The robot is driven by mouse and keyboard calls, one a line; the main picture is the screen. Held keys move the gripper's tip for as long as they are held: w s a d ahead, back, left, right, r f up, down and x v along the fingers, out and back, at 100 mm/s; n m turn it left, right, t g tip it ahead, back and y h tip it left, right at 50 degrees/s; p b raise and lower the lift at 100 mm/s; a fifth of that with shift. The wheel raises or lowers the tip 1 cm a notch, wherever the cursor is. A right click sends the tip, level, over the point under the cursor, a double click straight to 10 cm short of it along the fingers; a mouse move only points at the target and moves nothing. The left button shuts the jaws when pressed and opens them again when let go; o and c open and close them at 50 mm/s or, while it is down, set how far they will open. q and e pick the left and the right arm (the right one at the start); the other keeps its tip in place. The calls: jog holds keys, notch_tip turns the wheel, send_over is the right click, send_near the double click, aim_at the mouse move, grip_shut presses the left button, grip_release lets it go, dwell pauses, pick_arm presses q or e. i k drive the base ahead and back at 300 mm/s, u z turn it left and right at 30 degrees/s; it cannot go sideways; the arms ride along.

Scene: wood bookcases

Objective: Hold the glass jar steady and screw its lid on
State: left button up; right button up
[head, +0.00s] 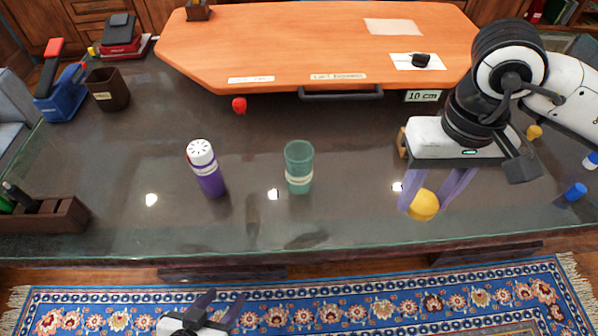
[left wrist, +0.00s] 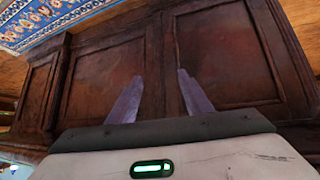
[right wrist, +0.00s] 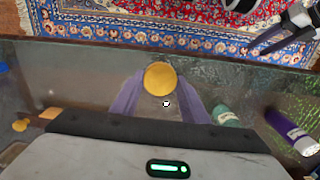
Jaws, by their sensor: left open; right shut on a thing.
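The glass jar (head: 299,165) is a green, translucent vessel with a pale band, standing upright on the dark glossy desk; no lid sits on it. It also shows in the right wrist view (right wrist: 228,117). My right gripper (head: 426,203) is shut on a round yellow lid (head: 424,206), to the right of the jar and apart from it. The lid also shows between the fingers in the right wrist view (right wrist: 160,78). My left gripper (head: 215,303) is open and empty, low in front of the desk. Its wrist view shows dark wood panels beyond the fingers (left wrist: 160,92).
A purple bottle with a white top (head: 206,168) stands left of the jar. A small red object (head: 239,105) lies behind it. A raised orange wooden board (head: 320,50) spans the back. A brown pen tray (head: 50,217) is at the left. Desk between jar and lid is clear.

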aim_at(298, 154)
jog(key=u, duration=3.1)
jog(key=k, duration=1.25)
jog(key=z, duration=1.85)
